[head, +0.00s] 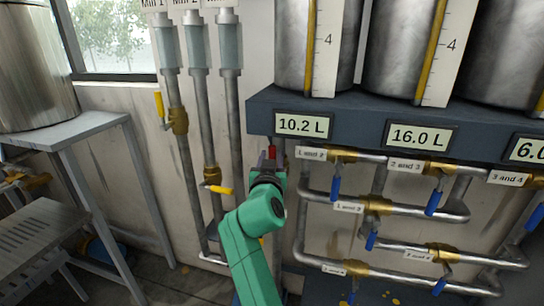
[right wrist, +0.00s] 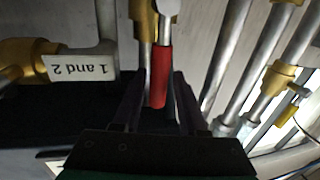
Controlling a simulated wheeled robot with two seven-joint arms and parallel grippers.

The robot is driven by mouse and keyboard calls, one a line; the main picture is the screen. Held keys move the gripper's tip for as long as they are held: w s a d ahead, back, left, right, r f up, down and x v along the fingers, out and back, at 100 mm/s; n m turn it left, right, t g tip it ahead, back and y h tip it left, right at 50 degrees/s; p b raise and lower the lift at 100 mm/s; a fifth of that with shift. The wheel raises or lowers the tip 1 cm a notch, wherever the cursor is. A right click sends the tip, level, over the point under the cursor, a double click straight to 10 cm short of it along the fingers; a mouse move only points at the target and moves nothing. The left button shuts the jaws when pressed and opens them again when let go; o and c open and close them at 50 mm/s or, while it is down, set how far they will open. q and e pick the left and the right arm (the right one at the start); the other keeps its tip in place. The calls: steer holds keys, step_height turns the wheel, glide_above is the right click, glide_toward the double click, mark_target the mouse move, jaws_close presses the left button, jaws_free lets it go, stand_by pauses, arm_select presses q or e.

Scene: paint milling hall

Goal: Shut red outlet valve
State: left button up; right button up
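The red outlet valve handle (right wrist: 161,78) hangs below a brass valve body and pipe in the right wrist view. In the head view only a little of the red handle (head: 271,153) shows, under the 10.2 L display. My right gripper (right wrist: 160,88) has one dark finger on each side of the handle, with narrow gaps showing, so it looks open around it. In the head view my right gripper (head: 268,164) is at the end of the green arm and partly hides the valve. My left gripper is out of view.
Blue-handled valves on pipes labelled "1 and 2" (head: 311,153) and "2 and 3" (head: 405,165) are close on the right. Vertical pipes with yellow-handled valves (head: 220,189) stand on the left. A dark shelf (head: 360,108) with steel tanks overhangs the spot. A grey table (head: 60,135) is far left.

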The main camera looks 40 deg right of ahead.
jaws_close()
stand_by(1.2)
